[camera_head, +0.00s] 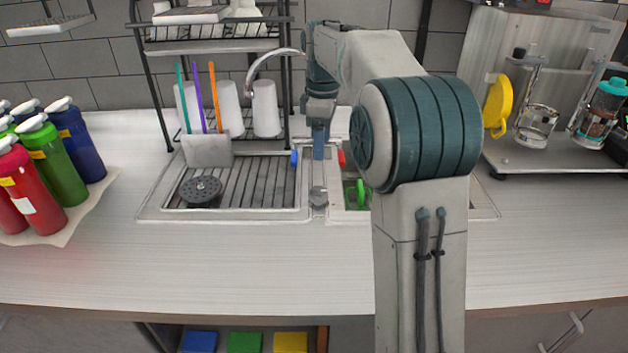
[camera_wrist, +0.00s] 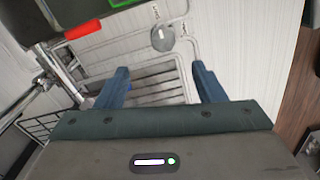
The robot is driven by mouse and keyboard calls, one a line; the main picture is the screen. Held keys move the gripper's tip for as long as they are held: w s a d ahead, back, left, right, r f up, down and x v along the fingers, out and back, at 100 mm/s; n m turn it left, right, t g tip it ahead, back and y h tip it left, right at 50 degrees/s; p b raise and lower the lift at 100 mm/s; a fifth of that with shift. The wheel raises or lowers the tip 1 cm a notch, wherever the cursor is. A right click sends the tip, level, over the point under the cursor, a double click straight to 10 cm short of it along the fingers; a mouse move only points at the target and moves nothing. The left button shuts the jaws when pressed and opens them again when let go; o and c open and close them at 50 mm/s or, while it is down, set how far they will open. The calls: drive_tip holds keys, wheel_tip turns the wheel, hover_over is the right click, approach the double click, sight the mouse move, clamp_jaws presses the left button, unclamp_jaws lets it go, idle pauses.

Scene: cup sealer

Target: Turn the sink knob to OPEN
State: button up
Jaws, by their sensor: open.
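The sink knob (camera_head: 318,197) is a small round grey knob at the front of the sink, between the drainboard and the basin. In the wrist view the knob (camera_wrist: 163,40) is beyond my fingertips, near the top centre, with small pale marks on it that I cannot read. My gripper (camera_head: 319,148) hangs over the back of the sink, behind the knob. In the wrist view its two blue fingers (camera_wrist: 162,84) are spread apart with nothing between them. They do not touch the knob. The grey curved faucet (camera_head: 262,58) stands behind, left of my gripper.
A blue handle (camera_head: 294,158) and a red handle (camera_head: 341,156) flank my gripper. A green item (camera_head: 361,192) is in the right basin, partly hidden by my arm. A dark round strainer (camera_head: 200,190) lies on the ribbed drainboard. A dish rack (camera_head: 152,80) stands behind. The front counter is clear.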

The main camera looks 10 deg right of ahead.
sight(319, 191)
drive_tip(key=f, duration=1.3)
drive_tip(key=shift+s+a+f, duration=0.2)
drive_tip(key=shift+a, duration=0.15)
drive_tip(key=c, duration=1)
